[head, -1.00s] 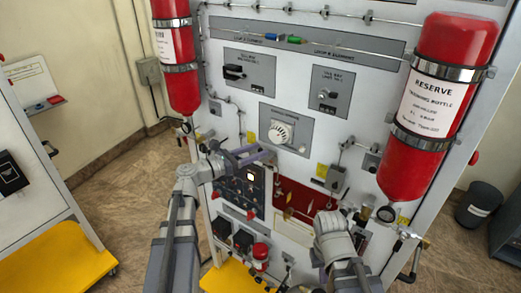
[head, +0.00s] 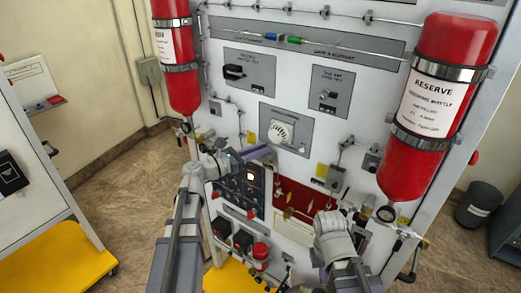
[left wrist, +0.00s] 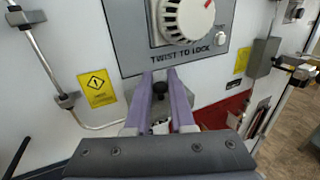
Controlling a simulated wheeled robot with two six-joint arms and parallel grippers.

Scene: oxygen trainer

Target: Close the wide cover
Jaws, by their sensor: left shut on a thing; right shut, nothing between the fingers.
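The white trainer panel has a red section (head: 300,197) with small levers, low in the middle of the head view. I cannot clearly tell the wide cover apart from the panel around it. My left gripper (left wrist: 160,80) has purple fingers, one on each side of a small dark knob (left wrist: 159,88) below the "TWIST TO LOCK" dial (left wrist: 186,18). It is shut on that knob; whether the knob belongs to the cover is unclear. In the head view this gripper (head: 250,155) is above a dark switch panel (head: 240,184). My right gripper (head: 334,235) is shut and empty before the lower panel; its fingertips are mostly hidden.
Red bottles stand at the left (head: 178,90) and right (head: 410,165) of the panel. A yellow warning label (left wrist: 97,88) and a thin pipe (left wrist: 42,65) lie left of the dial. A grey box (left wrist: 263,57) juts out at right. A dark bin (head: 480,205) stands on the floor.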

